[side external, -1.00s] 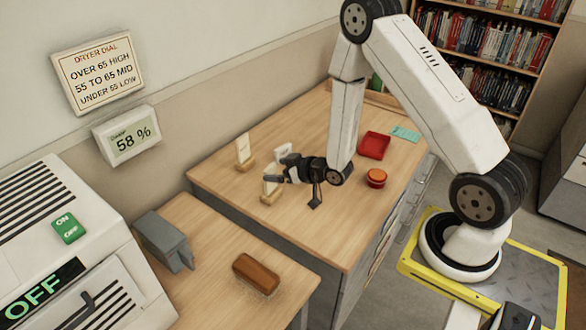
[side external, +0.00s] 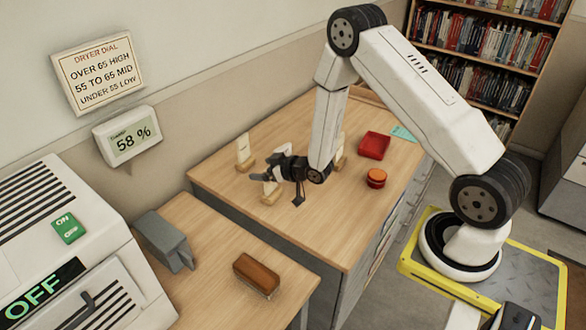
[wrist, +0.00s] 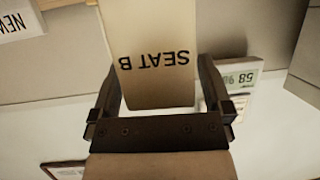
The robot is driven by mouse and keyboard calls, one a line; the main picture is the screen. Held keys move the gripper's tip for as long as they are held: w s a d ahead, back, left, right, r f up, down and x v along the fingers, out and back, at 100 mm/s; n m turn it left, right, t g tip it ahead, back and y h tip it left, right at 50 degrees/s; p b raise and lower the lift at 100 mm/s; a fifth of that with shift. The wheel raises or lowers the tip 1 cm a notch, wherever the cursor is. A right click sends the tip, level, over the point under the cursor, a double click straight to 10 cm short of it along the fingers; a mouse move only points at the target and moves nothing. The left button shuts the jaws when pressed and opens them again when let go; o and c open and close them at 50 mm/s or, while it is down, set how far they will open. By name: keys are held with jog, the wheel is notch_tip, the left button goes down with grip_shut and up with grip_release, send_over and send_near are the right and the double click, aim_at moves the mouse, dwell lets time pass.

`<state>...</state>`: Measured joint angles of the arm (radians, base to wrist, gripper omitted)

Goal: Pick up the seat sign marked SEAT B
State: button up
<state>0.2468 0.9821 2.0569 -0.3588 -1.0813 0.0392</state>
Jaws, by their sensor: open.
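The seat sign marked SEAT B (wrist: 155,85) is a cream plate that reads upside down in the wrist view. It stands between the two dark fingers of my gripper (wrist: 158,68), with a gap showing at least on the right. In the side view my gripper (side external: 264,168) is open, low over the desk, beside and partly in front of a pale sign on a wooden base (side external: 271,197). This looks like the same sign; its lettering cannot be read there. Whether the fingers touch it cannot be told.
Another pale sign (side external: 243,150) stands further back on the desk, and one (side external: 340,153) is partly hidden behind my arm. A red tray (side external: 374,145) and a round red-orange object (side external: 376,178) are to the right. The desk's front (side external: 335,230) is clear.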

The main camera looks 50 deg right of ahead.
grip_shut()
dwell(0.3)
jog(key=shift+r, duration=0.15)
notch_tip(320, 180, up, 10)
dwell(0.9)
dwell(0.5)
